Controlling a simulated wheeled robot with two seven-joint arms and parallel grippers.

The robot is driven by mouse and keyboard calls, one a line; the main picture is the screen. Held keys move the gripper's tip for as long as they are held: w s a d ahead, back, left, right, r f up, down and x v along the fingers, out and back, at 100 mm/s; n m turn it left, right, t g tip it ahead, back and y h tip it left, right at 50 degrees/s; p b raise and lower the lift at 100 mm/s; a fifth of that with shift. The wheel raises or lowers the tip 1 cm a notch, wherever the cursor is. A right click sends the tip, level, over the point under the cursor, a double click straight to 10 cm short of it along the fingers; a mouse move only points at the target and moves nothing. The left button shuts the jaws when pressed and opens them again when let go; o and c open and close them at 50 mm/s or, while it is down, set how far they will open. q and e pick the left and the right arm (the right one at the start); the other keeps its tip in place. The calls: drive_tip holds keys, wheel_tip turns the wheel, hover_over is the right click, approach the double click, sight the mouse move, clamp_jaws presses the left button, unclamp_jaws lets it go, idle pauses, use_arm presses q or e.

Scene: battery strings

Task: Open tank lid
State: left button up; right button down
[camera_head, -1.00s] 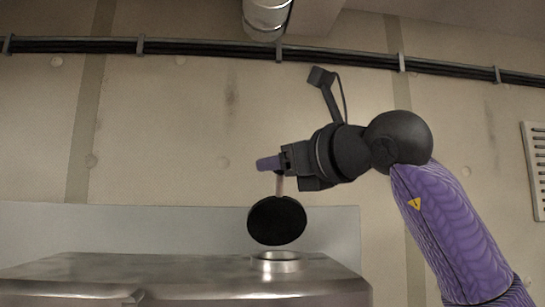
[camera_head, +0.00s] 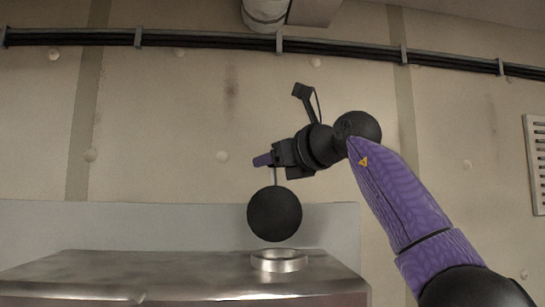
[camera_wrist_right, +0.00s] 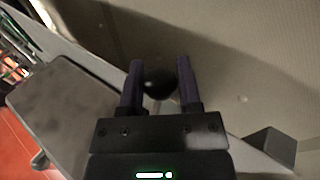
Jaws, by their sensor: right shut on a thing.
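The black round tank lid (camera_head: 274,214) stands nearly upright in the head view, its flat face towards me. It is just above the metal ring of the tank opening (camera_head: 279,262), with a narrow gap showing between them. A thin pale stem runs from the lid up to my right gripper (camera_head: 262,160). My right gripper is shut on the lid by this stem. In the wrist view a dark rounded part of the lid (camera_wrist_right: 159,83) shows between the two purple fingers (camera_wrist_right: 159,88). The exact contact is hard to see. My left gripper is not in view.
The grey metal tank top (camera_head: 180,275) fills the lower left of the head view, with a pale panel (camera_head: 120,225) behind it. A beige wall with black cables (camera_head: 200,42) stands behind. The space left of the lid is clear.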

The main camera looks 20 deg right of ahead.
drive_tip(key=shift+w+d+f, duration=0.1)
drive_tip(key=shift+w+f, duration=0.1)
idle(0.3)
drive_tip(key=c, duration=0.7)
unclamp_jaws()
drive_tip(key=o, duration=0.4)
drive_tip(key=shift+w+d, duration=0.2)
drive_tip(key=shift+d, duration=0.05)
drive_tip(key=shift+s+a, duration=0.15)
drive_tip(key=shift+s, duration=0.1)
drive_tip(key=b+v, duration=0.2)
drive_tip(key=v, duration=0.1)
drive_tip(key=shift+f+b, duration=0.25)
drive_tip(key=shift+b, duration=0.15)
drive_tip(key=v, duration=0.2)
drive_tip(key=b+v, duration=0.1)
drive_tip(key=v, duration=0.1)
drive_tip(key=b+v, duration=0.1)
drive_tip(key=v, duration=0.1)
drive_tip(key=shift+s+r, duration=0.25)
drive_tip(key=shift+r, duration=0.1)
drive_tip(key=shift+d, duration=0.2)
